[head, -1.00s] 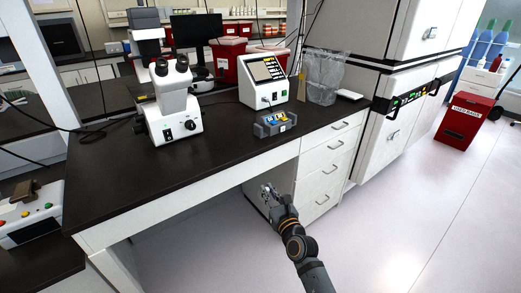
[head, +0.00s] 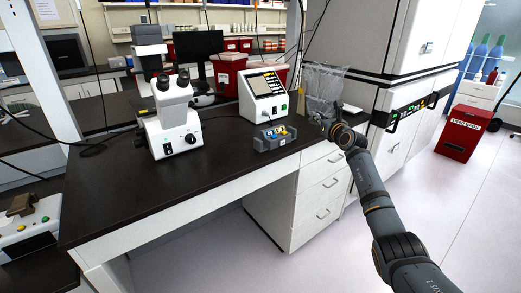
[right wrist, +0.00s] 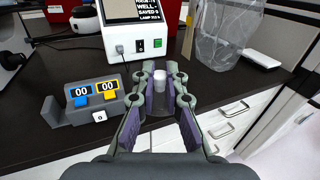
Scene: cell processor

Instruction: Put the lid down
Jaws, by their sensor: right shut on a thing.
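My right gripper (head: 327,122) is raised over the right end of the dark bench, in front of the clear bag. It also shows in the right wrist view (right wrist: 161,76), with its fingers pointing away over the bench top. It is shut on a small white round piece (right wrist: 160,79), which looks like the lid, held between the fingertips. The fingers hide part of it. In the head view the lid is too small to make out. I cannot tell its height above the bench. My left gripper is not in view.
A grey device with two counters (right wrist: 97,95) sits left of the gripper. A white instrument with a screen (head: 263,95) stands behind it, and a clear bag (head: 322,84) to the right. A microscope (head: 172,120) stands further left. The dark bench's front left (head: 130,205) is clear.

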